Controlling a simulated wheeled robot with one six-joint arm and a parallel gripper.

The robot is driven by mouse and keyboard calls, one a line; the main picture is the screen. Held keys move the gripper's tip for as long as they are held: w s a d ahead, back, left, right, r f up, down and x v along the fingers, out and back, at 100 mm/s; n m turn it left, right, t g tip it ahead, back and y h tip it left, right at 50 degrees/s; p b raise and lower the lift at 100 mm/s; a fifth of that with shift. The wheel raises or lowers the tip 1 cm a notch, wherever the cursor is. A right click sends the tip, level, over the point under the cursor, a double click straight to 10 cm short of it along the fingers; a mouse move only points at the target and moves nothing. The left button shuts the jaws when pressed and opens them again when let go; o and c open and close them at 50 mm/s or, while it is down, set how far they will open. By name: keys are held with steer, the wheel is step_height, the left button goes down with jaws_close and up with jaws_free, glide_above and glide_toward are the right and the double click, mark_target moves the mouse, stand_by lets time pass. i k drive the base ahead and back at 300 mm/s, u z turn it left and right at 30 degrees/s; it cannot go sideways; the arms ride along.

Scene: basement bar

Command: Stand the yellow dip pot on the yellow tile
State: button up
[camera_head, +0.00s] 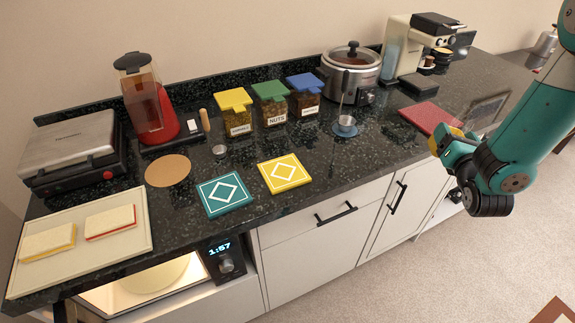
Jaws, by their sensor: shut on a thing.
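My gripper (451,142) is at the right of the view, by the counter's front edge and the red mat, well to the right of the tile. It is shut on a small yellow thing (442,135), which looks like the yellow dip pot. The gripper and wrist hide part of it, so its exact tilt cannot be told.
A teal tile (224,212) lies left of the yellow one, and a cork disc (167,170) behind it. Lidded jars (271,112), a slow cooker (350,70) and a blue coaster or dish (344,128) stand farther back. A red mat (424,113) lies near my gripper.

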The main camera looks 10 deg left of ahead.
mark_target(283, 171)
steer(key=z, duration=0.05)
steer(key=k, duration=1.2)
steer(key=u, duration=0.65)
steer(key=i, duration=1.05)
steer(key=z, duration=0.5)
steer(key=i, duration=0.55)
steer(key=z, duration=0.7)
